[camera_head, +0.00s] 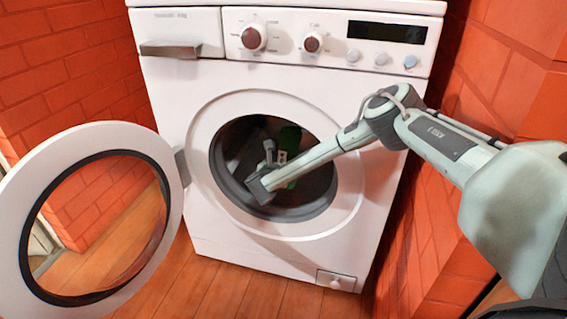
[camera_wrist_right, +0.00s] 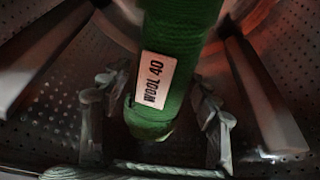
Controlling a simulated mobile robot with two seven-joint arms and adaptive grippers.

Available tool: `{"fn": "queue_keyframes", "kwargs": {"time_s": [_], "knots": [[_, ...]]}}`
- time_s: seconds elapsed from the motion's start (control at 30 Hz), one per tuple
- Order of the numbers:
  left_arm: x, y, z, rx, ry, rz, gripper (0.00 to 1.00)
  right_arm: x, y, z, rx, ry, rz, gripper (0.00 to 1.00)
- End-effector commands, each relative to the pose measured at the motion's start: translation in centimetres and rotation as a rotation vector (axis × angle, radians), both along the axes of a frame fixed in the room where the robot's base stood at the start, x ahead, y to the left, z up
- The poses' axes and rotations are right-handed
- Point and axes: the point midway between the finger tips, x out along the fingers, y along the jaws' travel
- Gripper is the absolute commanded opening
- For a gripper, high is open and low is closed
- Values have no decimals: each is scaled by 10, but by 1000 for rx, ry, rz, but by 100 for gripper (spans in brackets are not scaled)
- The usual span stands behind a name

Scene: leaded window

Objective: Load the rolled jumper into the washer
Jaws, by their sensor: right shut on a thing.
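The white washer (camera_head: 330,247) stands ahead with its round door (camera_head: 100,290) swung open to the left. The rolled jumper (camera_wrist_right: 178,35) is a green roll with a white "WOOL 40" label. It is inside the dark perforated drum; in the head view a strip of its green (camera_head: 290,139) shows there, partly hidden by my arm and gripper. My right gripper (camera_head: 273,160) is inside the door opening, shut on the rolled jumper. In the right wrist view its fingers (camera_wrist_right: 152,122) show on both sides of the roll's near end. My left gripper is not in view.
The door opening's rim (camera_head: 335,215) surrounds my right forearm. Drum paddles (camera_wrist_right: 258,95) flank the jumper. A red brick wall (camera_head: 50,60) stands at the left, and another (camera_head: 490,90) close to the washer's right side. The wooden floor (camera_head: 220,290) in front is clear.

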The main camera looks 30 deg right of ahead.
Motion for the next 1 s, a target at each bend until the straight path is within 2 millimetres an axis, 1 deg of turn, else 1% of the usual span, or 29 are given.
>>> {"fn": "queue_keyframes", "kwargs": {"time_s": [0.2,0.47,0.5,0.6,0.67,0.7,1.0], "knots": [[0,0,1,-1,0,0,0,4,-5,-7,-2,-1,0,23],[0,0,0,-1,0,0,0,5,-5,-8,-1,-2,1,23],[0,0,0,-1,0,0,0,5,-5,-8,-1,-2,1,64],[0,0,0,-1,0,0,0,5,-5,-8,-1,-2,1,76],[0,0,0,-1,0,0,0,5,-5,-8,0,-2,1,84],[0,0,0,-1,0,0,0,5,-5,-8,0,-2,1,86],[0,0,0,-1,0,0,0,3,-4,-9,2,1,1,86]]}}
